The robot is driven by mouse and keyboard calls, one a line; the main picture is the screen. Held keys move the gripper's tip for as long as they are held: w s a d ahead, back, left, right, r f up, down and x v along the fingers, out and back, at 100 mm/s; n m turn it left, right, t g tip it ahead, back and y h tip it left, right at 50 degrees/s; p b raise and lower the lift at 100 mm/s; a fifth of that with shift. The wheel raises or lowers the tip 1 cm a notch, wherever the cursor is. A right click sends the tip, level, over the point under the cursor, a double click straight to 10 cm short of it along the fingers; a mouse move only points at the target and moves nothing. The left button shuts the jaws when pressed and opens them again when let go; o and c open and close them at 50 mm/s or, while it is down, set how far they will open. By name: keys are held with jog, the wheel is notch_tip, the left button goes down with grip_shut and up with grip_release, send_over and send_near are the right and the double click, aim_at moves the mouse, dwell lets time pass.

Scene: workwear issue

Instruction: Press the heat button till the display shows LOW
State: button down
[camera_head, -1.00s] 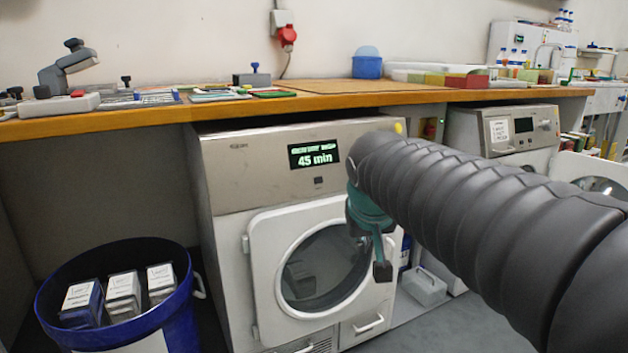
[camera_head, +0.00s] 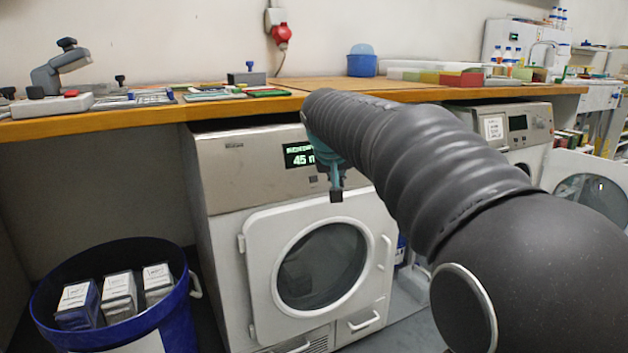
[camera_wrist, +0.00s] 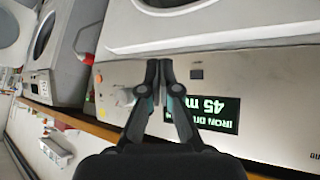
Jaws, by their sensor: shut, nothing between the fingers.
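The white dryer (camera_head: 215,240) stands under the bench with its round door shut. Its dark display (camera_head: 297,155) shows green text with 45 and is partly covered by my arm. In the wrist view the display (camera_wrist: 216,114) appears upside down, with a top line like "IRON DR…" and "45 m" partly hidden by a finger. A small dark square button (camera_wrist: 196,74) sits beside the display on the panel; no label is readable. A pale round knob (camera_wrist: 123,95) is left of my fingers. My gripper (camera_head: 336,195) is shut and empty in front of the panel; contact cannot be told.
A wooden bench top (camera_head: 150,108) runs above the dryer, with tools on it. A blue bin (camera_head: 185,310) with several boxes stands at the left. A second machine (camera_head: 520,130) with an open door (camera_head: 590,190) is at the right.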

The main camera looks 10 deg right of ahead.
jog(key=shift+w+a+f+p, duration=0.4)
jog(key=shift+w+a+f, duration=0.05)
jog(key=shift+w, duration=0.85)
jog(key=shift+w+a+f+p, duration=0.35)
jog(key=shift+w+a+f, duration=0.05)
jog(key=shift+w, duration=0.95)
jog(key=shift+w+a+f+p, duration=0.4)
jog(key=shift+w+a+f, duration=0.05)
jog(key=shift+w, duration=0.85)
jog(key=shift+w+a+f, duration=0.1)
jog(key=shift+w, duration=0.25)
jog(key=shift+w+a+f+p, duration=0.1)
jog(key=shift+w+f+p, duration=0.05)
jog(key=shift+w+p, duration=0.2)
jog(key=shift+s, duration=0.1)
jog(key=shift+s+d+r+b, duration=0.25)
jog(key=shift+s+b, duration=0.05)
jog(key=shift+s, duration=0.35)
jog(key=shift+s+d+r+b, duration=0.25)
jog(key=shift+s, duration=0.5)
jog(key=shift+s+d+r+b, duration=0.2)
jog(key=shift+s+r, duration=0.05)
jog(key=shift+s, duration=0.5)
jog(key=shift+s+d+r+b, duration=0.25)
jog(key=shift+s, duration=0.5)
